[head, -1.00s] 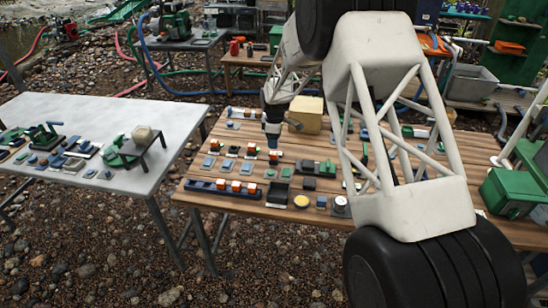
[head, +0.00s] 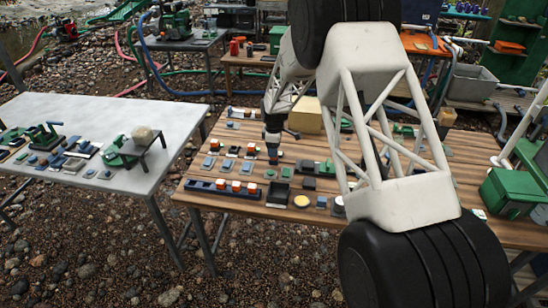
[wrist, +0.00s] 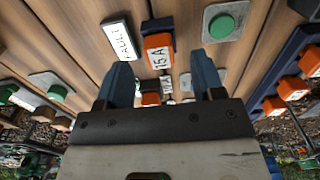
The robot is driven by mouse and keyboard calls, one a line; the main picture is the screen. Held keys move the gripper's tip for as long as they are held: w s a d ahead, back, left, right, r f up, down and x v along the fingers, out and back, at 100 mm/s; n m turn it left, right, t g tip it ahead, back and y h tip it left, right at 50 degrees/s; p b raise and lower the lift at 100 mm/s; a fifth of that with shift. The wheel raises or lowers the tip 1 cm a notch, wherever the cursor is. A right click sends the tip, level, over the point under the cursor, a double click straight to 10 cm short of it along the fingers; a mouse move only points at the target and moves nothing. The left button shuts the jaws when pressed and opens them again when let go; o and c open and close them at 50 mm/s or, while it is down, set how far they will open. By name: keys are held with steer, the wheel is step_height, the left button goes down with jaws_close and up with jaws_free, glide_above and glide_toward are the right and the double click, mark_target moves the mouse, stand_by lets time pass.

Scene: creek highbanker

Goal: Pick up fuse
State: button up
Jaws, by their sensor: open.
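An orange fuse marked 15 A (wrist: 158,52) stands on the wooden table in the wrist view, at a dark blue holder. My gripper (wrist: 163,80) is open, with its two blue fingers apart and the fuse in line with the gap between them. Nothing is held. In the head view my gripper (head: 272,155) is low over the table, and it hides the fuse beneath it. Another orange fuse (head: 251,150) stands to its left. More orange fuses (head: 236,186) sit in a long dark blue rack at the front left of the table.
In the wrist view a white FAULT label (wrist: 119,40) lies left of the fuse and a green button (wrist: 222,27) on a grey plate lies right of it. A tan block (head: 305,115) stands behind my gripper. A green box (head: 512,192) stands at the table's right.

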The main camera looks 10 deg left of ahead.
steer(key=shift+f, duration=1.6)
steer(key=c, duration=1)
